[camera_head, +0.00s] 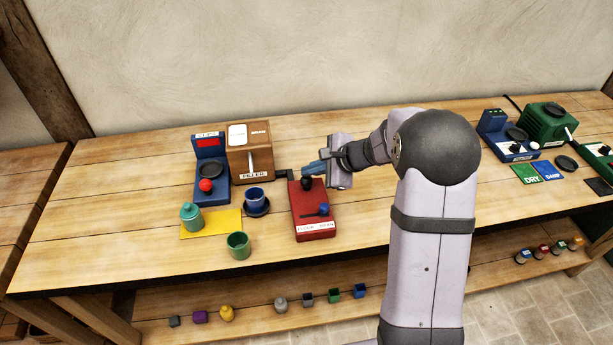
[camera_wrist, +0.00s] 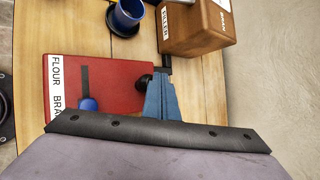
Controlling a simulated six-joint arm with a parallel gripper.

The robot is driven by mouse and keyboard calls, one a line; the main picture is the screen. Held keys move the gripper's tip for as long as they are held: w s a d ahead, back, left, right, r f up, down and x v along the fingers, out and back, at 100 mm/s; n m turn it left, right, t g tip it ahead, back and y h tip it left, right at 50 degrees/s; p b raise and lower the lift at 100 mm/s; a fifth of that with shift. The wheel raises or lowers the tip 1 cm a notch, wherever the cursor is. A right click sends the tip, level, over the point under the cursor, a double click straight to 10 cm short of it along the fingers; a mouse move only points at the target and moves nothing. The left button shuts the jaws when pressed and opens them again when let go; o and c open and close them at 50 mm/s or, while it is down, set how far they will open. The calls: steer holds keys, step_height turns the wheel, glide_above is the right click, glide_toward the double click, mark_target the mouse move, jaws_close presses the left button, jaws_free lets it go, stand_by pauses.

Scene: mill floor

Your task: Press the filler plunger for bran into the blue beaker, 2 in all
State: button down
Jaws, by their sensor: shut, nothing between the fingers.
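The brown filler box (camera_head: 250,160) carries BRAN and FILLER labels; it also shows in the wrist view (camera_wrist: 198,28). In front of it is a red control block (camera_head: 313,222) with a black knob (camera_head: 306,184) and a blue slider knob (camera_head: 324,209). The slider sits at the BRAN end of its slot. The blue beaker (camera_head: 254,194) stands on a dark blue round base (camera_head: 257,210) before the filler; its contents cannot be made out. My gripper (camera_head: 309,170) is shut and empty, its blue fingertips (camera_wrist: 160,77) right by the black knob (camera_wrist: 144,82); contact cannot be told.
A blue scale (camera_head: 210,175) with a red knob stands left of the filler. Green and blue machines (camera_head: 545,125) stand far right. The front left table is clear.

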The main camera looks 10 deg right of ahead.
mark_target(310, 180)
steer(key=shift+f+b, duration=0.5)
steer(key=shift+f, duration=0.1)
stand_by(0.6)
steer(key=shift+r, duration=0.15)
steer(key=shift+r+p, duration=1.05)
steer(key=shift+r, duration=0.15)
step_height(310, 180, up, 5)
steer(key=p, duration=0.4)
stand_by(0.6)
